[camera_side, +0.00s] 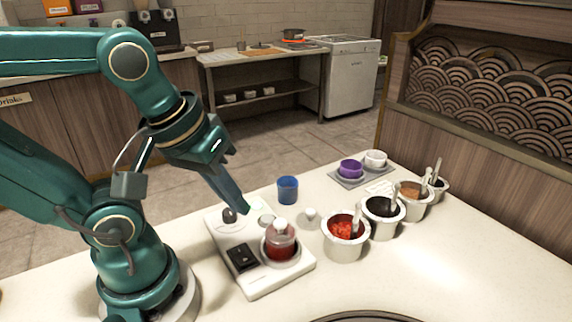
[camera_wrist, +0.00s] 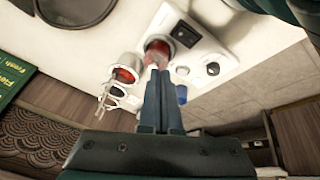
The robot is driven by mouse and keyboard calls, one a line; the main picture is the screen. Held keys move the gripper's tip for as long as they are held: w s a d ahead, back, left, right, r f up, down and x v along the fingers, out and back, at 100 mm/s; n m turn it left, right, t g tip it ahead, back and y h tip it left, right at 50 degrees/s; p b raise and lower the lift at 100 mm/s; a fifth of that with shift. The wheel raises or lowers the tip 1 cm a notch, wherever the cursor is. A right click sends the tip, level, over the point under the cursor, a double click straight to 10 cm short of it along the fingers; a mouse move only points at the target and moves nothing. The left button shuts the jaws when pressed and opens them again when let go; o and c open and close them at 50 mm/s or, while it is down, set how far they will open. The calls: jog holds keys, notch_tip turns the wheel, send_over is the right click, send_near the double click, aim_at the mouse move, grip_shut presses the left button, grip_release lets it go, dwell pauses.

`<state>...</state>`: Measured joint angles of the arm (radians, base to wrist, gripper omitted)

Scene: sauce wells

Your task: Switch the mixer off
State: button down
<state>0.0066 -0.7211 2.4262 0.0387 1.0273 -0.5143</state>
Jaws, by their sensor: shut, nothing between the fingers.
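The mixer (camera_side: 262,284) is a white base on the counter, with a black switch (camera_side: 242,257) at its near end and a dark round knob (camera_side: 229,215) at its far end. A lidded clear jar with red contents (camera_side: 281,243) stands on it. In the wrist view the switch (camera_wrist: 186,34) and knob (camera_wrist: 213,69) lie right of my fingers. My gripper (camera_side: 246,209) is shut and empty, pointing down above the far part of the mixer. In the wrist view my gripper (camera_wrist: 159,72) overlaps the jar (camera_wrist: 156,50) and partly hides it. I cannot tell the switch's position.
A blue cup (camera_side: 287,189) stands behind the mixer. Right of it are a pot of red sauce (camera_side: 345,248), a pot of dark sauce (camera_side: 383,228) and more pots with utensils. A tray (camera_side: 347,182) holds purple and white cups.

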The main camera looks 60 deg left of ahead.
aim_at(244, 258)
jog(key=shift+w+d+r+n+g+y, duration=0.1)
jog(key=shift+w+r+n+g+y, duration=0.2)
jog(key=shift+n+g, duration=1.15)
jog(key=shift+w+a+r+n+g+y, duration=0.2)
jog(key=shift+n+y, duration=0.3)
jog(key=shift+n, duration=2.2)
jog(key=shift+w+d+r+n+g+y, duration=0.2)
jog(key=shift+r+n+g+y, duration=0.4)
jog(key=shift+n, duration=1.45)
jog(key=shift+f, duration=0.3)
jog(key=x, duration=0.4)
jog(key=d+x, duration=0.1)
jog(key=x, duration=0.7)
jog(key=shift+s+d+f, duration=0.15)
jog(key=shift+s+f, duration=0.1)
jog(key=shift+f, duration=0.8)
